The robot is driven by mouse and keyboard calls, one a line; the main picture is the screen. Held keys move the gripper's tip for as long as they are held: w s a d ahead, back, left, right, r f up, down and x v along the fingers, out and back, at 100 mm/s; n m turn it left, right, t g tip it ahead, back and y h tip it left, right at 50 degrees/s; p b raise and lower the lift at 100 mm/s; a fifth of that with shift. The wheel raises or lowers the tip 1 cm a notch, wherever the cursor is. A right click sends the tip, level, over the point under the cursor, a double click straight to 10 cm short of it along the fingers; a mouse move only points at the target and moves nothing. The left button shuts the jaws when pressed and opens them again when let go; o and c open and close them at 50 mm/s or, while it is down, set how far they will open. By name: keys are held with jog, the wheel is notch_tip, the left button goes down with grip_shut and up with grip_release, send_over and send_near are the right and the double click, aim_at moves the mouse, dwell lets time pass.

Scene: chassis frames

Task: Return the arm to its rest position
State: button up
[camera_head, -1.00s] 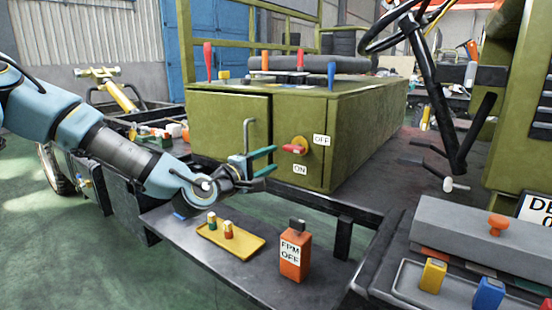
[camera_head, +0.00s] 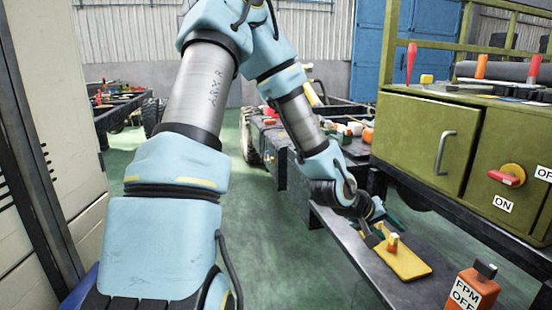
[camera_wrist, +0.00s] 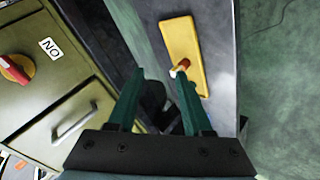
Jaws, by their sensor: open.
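My gripper (camera_head: 378,222) is open and empty in the head view, above and beside the yellow tray on the low shelf. In the wrist view its two green fingers (camera_wrist: 160,76) stand apart with nothing between them held. My blue and grey arm (camera_head: 295,115) reaches from the lower left, up and over, then down to the shelf. The red switch handle (camera_head: 508,178) on the green cabinet (camera_head: 420,125) is apart from my gripper, to its right. The handle also shows in the wrist view (camera_wrist: 14,70).
The cabinet door handle (camera_head: 444,152) sticks out. Green floor (camera_head: 285,260) is open to the left.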

jog(key=w+a+y, duration=0.2)
jog(key=a+y, duration=0.4)
jog(key=a, duration=1.3)
jog(key=s+a+r+g+y, duration=0.1)
jog(key=s+a+r+y, duration=0.15)
jog(key=a, duration=0.55)
jog(key=s+a+r+g+y, duration=0.1)
jog(key=s+a+r, duration=0.15)
jog(key=a, duration=0.45)
notch_tip(320, 180, up, 13)
jog(key=s+p, duration=0.1)
jog(key=p, duration=1.2)
jog(key=shift+s+a+n, duration=0.15)
jog(key=shift+a+n, duration=0.1)
jog(key=shift+n, duration=0.15)
jog(key=shift+h, duration=0.25)
